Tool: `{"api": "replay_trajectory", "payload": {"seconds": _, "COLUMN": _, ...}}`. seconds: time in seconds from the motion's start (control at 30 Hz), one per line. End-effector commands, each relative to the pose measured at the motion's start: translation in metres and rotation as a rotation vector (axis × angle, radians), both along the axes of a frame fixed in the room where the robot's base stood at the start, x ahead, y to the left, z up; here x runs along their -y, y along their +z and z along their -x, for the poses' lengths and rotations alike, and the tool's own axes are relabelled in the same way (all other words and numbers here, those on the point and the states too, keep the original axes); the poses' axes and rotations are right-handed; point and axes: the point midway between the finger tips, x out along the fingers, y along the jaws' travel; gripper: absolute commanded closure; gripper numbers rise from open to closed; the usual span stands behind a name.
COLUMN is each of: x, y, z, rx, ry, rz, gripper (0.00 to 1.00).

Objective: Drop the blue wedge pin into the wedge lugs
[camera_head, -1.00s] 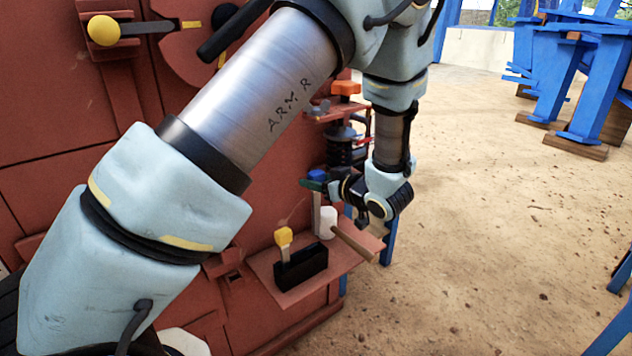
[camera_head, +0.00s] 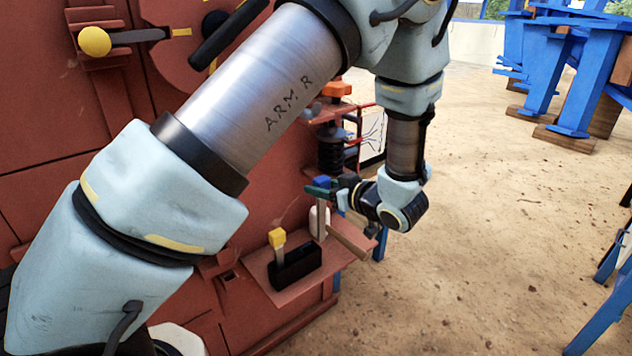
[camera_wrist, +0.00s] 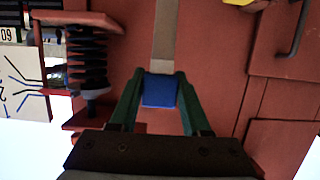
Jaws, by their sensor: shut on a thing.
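The blue wedge pin has a blue head (camera_head: 321,182) and a flat grey shank (camera_head: 319,217). My gripper (camera_head: 318,188) is shut on its head, with the shank hanging down above the red shelf in the head view. In the wrist view, the blue head (camera_wrist: 159,91) sits between the green fingertips (camera_wrist: 160,80) and the shank (camera_wrist: 165,35) points up the picture. I cannot tell for sure which part is the wedge lugs. A small red bracket with a square hole (camera_head: 229,274) stands out left of the shelf.
A dark spring (camera_wrist: 87,55) stands between red brackets.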

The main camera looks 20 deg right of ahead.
Motion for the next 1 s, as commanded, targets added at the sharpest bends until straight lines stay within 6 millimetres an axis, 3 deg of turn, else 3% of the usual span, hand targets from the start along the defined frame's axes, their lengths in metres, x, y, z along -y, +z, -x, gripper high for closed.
{"api": "replay_trajectory", "payload": {"seconds": 1.0, "x": 0.020, "y": 0.007, "z": 0.066, "rx": 0.001, "ry": -0.001, "rz": 0.001, "gripper": 1.00}}
